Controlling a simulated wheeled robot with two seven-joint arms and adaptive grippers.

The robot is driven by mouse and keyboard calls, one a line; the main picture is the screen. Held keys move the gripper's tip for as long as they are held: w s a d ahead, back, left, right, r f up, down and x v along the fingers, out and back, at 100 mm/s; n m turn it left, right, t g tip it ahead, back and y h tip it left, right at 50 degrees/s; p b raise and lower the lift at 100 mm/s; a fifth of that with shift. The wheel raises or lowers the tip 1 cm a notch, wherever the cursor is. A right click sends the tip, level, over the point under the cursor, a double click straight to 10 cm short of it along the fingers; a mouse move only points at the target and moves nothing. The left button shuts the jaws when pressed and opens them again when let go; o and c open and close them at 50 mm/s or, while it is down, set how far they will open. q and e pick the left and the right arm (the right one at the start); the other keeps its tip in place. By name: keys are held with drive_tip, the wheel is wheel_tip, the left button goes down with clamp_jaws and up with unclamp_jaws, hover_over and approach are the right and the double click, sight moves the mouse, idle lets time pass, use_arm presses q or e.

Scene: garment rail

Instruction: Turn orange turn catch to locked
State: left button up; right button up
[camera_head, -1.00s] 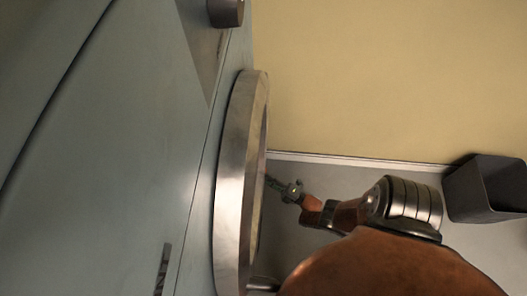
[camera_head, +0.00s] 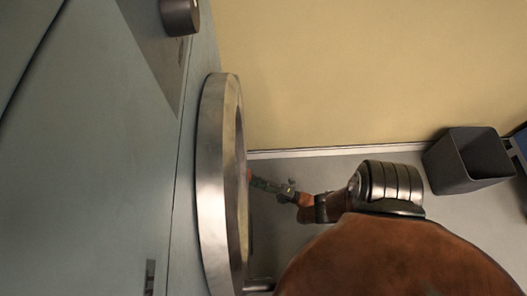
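My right gripper (camera_head: 262,183) is small in the view, just right of a large metal ring (camera_head: 212,185) on the grey-blue panel (camera_head: 90,170). Its fingertips reach the ring's right edge, and the ring may hide part of them. I cannot tell whether the fingers are open or shut. A small reddish spot shows at the fingertips by the ring. I cannot tell whether it is the orange turn catch; no catch is clearly visible. My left gripper is out of view.
A dark round knob (camera_head: 180,16) sticks out from a plate at the panel's top. A dark open bin (camera_head: 467,160) stands on the grey floor (camera_head: 350,165) at the right, near the yellow wall (camera_head: 370,70). My own brown arm covers the lower right.

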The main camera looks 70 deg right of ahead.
drive_tip(key=shift+s+a+f, duration=0.1)
drive_tip(key=shift+s+f, duration=0.1)
drive_tip(key=shift+s, duration=0.8)
drive_tip(key=shift+s+f, duration=0.2)
drive_tip(key=shift+s, duration=0.75)
